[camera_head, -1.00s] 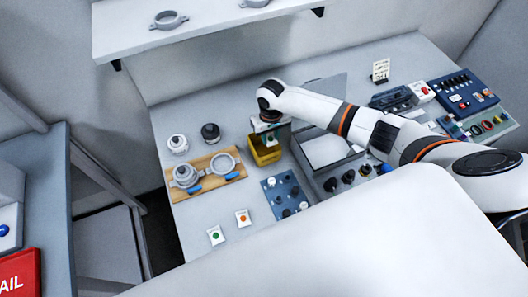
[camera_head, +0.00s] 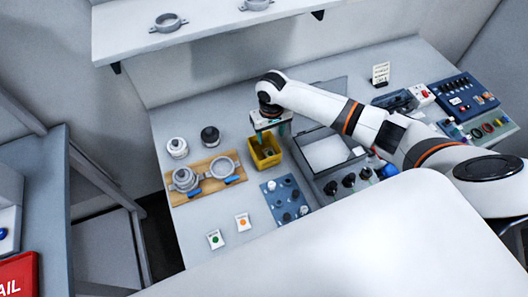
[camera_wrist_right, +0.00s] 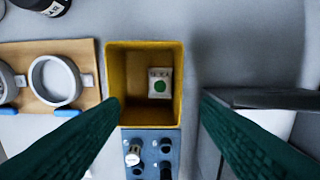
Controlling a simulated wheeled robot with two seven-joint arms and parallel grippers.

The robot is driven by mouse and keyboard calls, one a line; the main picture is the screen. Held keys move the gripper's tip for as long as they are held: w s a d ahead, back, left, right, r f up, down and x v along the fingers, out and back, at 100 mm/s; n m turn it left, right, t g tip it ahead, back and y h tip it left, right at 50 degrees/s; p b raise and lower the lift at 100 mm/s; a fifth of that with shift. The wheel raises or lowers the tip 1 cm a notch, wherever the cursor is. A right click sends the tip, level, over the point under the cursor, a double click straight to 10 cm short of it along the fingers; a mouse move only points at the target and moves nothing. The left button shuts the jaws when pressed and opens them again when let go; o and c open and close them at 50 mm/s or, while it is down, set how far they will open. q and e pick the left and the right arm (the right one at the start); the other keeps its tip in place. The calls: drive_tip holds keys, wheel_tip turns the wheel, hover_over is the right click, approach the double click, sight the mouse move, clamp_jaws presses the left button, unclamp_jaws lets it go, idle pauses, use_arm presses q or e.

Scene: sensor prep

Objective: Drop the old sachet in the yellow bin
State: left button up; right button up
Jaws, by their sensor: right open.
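The yellow bin (camera_head: 264,158) stands on the table between the wooden board and the grey open box. A white sachet with a green dot (camera_wrist_right: 160,85) lies inside the yellow bin (camera_wrist_right: 112,75), seen from above in the right wrist view. My right gripper (camera_head: 270,128) is above the bin, its fingers wide apart and nothing between them. In the right wrist view the dark green fingers of this gripper (camera_wrist_right: 160,104) show on either side of the bin's near part. My left gripper is not in view.
Two more sachets, one green-dotted (camera_head: 215,239) and one orange-dotted (camera_head: 242,222), lie at the table's front. A wooden board (camera_head: 206,180) with metal clamp rings is left of the bin. A blue panel with knobs (camera_head: 285,198) is in front; a grey box (camera_head: 325,150) is right.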

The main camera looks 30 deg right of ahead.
wheel_tip(320, 180, up, 9)
drive_tip(key=b, duration=0.1)
drive_tip(key=shift+f, duration=0.2)
idle(0.4)
